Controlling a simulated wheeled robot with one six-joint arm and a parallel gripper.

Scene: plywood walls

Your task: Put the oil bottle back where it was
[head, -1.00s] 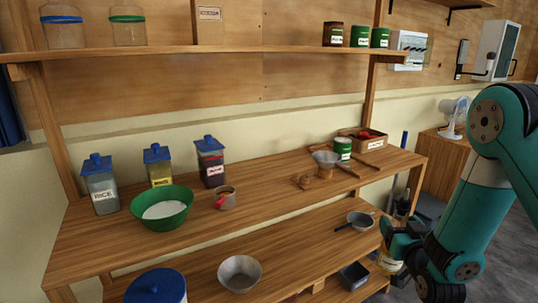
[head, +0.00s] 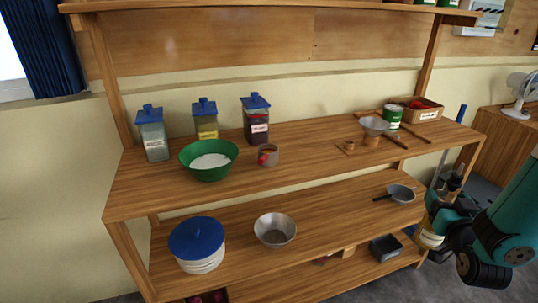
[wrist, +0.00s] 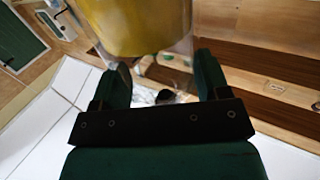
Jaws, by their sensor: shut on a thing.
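The oil bottle (wrist: 145,25) is a yellow, clear-walled container filling the top middle of the wrist view. My gripper (wrist: 160,70) is shut on it, with one dark green finger on each side. In the head view, my gripper (head: 440,214) is at the right, in front of the shelf unit's right end. Part of the bottle (head: 430,239) shows pale yellow just below and behind it; the rest is hidden by my gripper and arm.
The wooden shelf unit (head: 330,204) holds a green bowl (head: 210,172), blue-lidded jars, a mug (head: 268,155), a funnel (head: 374,126) and a crate (head: 431,112) on its counter. Below are a blue-lidded pot (head: 197,262), a metal bowl (head: 275,238) and a pan (head: 401,193). The counter's front middle is clear.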

